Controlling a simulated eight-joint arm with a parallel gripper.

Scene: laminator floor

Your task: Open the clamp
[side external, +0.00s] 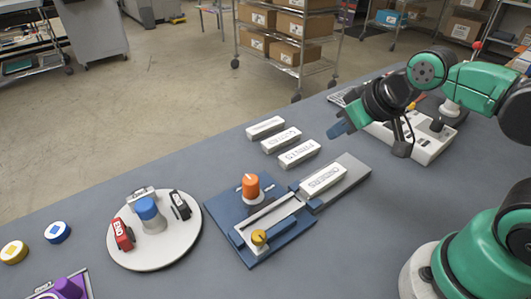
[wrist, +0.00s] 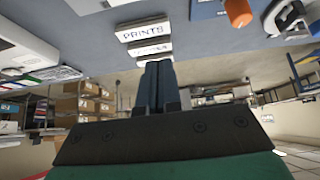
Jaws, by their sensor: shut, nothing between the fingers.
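A blue fixture (side external: 222,213), which seems to be the clamp, lies flat on the grey-blue table. It has an upright orange knob (side external: 250,186), a pale slotted bar (side external: 272,212) and a yellow knob (side external: 259,238) near its front. A labelled white block (side external: 323,180) lies on the grey plate (side external: 352,170) joined to its right. The orange knob also shows at the top of the wrist view (wrist: 238,12). My gripper (side external: 340,129) is shut and empty, above the table, behind and to the right of the fixture and well apart from it. Its fingers (wrist: 155,72) are together in the wrist view.
Several loose white blocks (side external: 281,140) lie behind the fixture. A round white turntable (side external: 150,250) with a blue knob and red and black pieces stands left. A white switch panel (side external: 430,140) lies under my arm. Front middle table is clear.

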